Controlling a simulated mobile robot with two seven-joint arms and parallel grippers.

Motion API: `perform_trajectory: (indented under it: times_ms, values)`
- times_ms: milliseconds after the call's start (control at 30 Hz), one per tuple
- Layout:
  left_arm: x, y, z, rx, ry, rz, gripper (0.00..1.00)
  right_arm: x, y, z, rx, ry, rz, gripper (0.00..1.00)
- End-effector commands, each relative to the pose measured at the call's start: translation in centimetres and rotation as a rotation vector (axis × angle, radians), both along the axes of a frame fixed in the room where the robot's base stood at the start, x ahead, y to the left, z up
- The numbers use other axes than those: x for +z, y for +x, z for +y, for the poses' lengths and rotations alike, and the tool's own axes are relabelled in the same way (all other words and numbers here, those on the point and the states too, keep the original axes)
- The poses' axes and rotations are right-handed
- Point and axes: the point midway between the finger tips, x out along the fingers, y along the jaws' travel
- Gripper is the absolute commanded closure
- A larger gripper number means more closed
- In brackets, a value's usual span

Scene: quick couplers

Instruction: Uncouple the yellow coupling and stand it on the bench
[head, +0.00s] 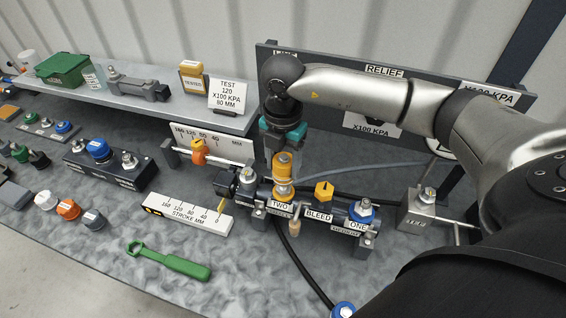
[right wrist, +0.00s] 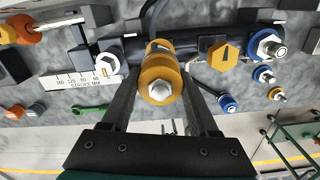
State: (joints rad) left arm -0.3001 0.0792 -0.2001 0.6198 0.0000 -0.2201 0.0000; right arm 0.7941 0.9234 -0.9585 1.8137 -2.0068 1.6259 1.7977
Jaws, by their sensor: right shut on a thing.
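The yellow coupling (head: 284,166) stands upright over the port labelled TWO (head: 280,206) on the dark manifold. A metal part and a second yellow ring (head: 284,189) show just below it; I cannot tell whether the coupling is still joined there. My right gripper (head: 280,158) comes down from above and is shut on the yellow coupling. In the right wrist view the coupling (right wrist: 160,78) sits between the two dark fingers, its silver hex end facing the camera. My left gripper is not in view.
A yellow BLEED knob (head: 324,192) and a blue coupling (head: 361,211) at ONE stand close on the right. A stroke scale (head: 187,213) lies left. A green wrench (head: 170,260) lies in front. Loose caps (head: 68,209) sit farther left. Bare bench shows around the wrench.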

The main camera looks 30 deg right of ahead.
Motion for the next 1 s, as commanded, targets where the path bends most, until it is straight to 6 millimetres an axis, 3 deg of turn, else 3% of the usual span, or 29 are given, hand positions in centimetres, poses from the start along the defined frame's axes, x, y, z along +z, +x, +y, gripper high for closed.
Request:
perform_trajectory:
  times_ms: [467, 1000]
  values:
    - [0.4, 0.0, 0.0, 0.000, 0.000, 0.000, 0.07, 0.6, 0.0, 0.0, 0.000, 0.000, -0.002, 1.00]
    - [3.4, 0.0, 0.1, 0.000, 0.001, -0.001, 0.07, 4.4, 0.0, 0.0, 0.000, 0.000, -0.001, 1.00]
